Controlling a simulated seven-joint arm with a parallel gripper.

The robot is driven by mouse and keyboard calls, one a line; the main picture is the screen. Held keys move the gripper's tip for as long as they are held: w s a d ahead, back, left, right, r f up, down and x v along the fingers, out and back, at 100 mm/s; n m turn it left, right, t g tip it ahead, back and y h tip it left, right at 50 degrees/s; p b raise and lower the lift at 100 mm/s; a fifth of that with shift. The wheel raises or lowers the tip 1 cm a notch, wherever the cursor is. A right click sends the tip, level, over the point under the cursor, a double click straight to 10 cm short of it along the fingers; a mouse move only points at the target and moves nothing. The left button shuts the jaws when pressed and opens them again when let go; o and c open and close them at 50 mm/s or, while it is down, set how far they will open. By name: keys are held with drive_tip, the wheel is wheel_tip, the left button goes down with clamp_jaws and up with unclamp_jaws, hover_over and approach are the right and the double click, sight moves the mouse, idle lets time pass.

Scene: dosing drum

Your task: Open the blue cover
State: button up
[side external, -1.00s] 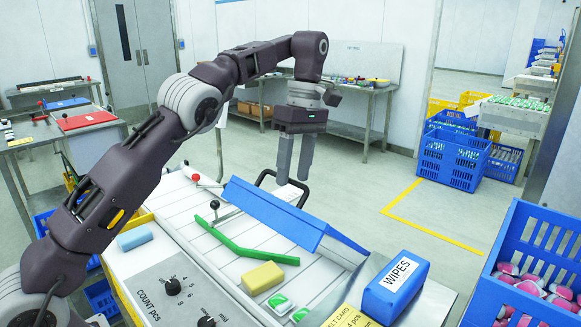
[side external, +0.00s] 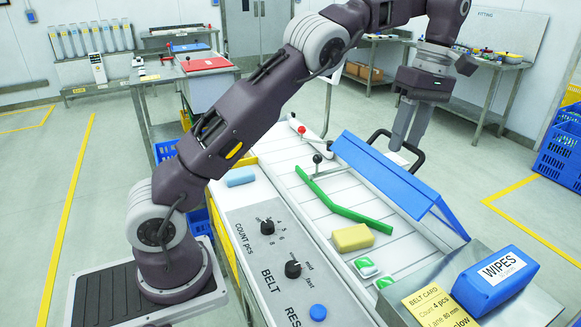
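The blue cover (side external: 385,173) is a long, sloped lid lying across the far right side of the white slatted belt (side external: 330,210). A black looped handle (side external: 379,132) stands up behind the cover's far long side. My gripper (side external: 405,148) points down beside that handle, behind the cover. Its two grey fingers look slightly parted, with nothing visible between them. The fingertips overlap the handle loop in this view, and I cannot tell whether they touch it.
A green curved guide (side external: 343,207), a yellow block (side external: 352,237) and green-white packs (side external: 366,267) lie on the belt. A blue WIPES pack (side external: 495,280) sits at the front right. A red-knobbed lever (side external: 302,130) and a black-knobbed lever (side external: 317,158) stand near the cover.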

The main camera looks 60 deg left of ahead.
sight(373, 171)
drive_tip(key=s+f, duration=0.6)
drive_tip(key=s, duration=0.1)
drive_tip(key=shift+s+f, duration=0.15)
drive_tip(key=shift+s, duration=0.1)
drive_tip(key=s+f, duration=0.5)
drive_tip(key=f, duration=0.4)
wheel_tip(373, 171, up, 12)
drive_tip(key=s+m+t, duration=0.2)
drive_tip(key=m, duration=0.2)
drive_tip(key=s+d+r+m+t, duration=0.1)
drive_tip(key=s+r+m+t, duration=0.1)
drive_tip(key=s+m, duration=0.4)
drive_tip(key=s+d+r+m+t, duration=0.1)
drive_tip(key=s+m+t, duration=0.2)
drive_tip(key=s+m, duration=0.4)
drive_tip(key=shift+s+r, duration=0.35)
drive_tip(key=shift+s, duration=0.85)
drive_tip(key=shift+s+d, duration=0.1)
